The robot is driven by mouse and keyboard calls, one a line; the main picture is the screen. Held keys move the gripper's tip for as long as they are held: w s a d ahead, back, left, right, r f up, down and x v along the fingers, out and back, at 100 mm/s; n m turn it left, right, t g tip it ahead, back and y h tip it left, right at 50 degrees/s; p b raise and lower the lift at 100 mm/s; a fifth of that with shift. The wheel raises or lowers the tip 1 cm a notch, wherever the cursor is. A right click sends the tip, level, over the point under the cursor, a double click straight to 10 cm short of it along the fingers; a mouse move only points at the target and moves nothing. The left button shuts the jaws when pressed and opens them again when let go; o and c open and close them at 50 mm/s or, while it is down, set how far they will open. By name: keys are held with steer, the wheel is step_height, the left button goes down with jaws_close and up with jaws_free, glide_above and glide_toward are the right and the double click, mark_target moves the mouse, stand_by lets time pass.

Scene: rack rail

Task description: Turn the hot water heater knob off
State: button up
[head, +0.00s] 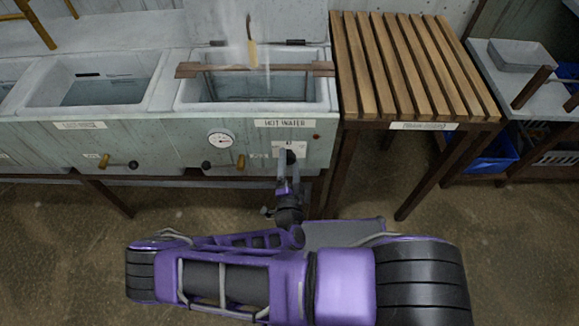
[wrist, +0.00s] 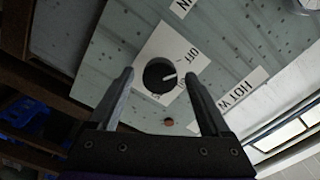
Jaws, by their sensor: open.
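The hot water knob (wrist: 158,75) is round and black, on a white plate (wrist: 150,52) on the heater's front panel. Its white pointer line points right in the wrist view, below the printed OFF word (wrist: 194,56). In the head view the knob (head: 291,156) shows under the HOT WATER label (head: 285,123). My gripper (wrist: 157,74) is open, with one finger on each side of the knob and a visible gap to both. In the head view my gripper (head: 289,170) reaches the panel. Whether the fingertips are level with the knob in depth, I cannot tell.
A round gauge (head: 221,139) and levers (head: 222,165) sit left of the knob. A steaming basin (head: 182,95) is above, with a wooden bar (head: 255,70) across it. A slatted table (head: 415,65) stands close on the right. The floor in front is open.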

steer(key=s, duration=1.7)
steer(key=shift+s+a+p, duration=0.25)
steer(key=shift+p, duration=0.05)
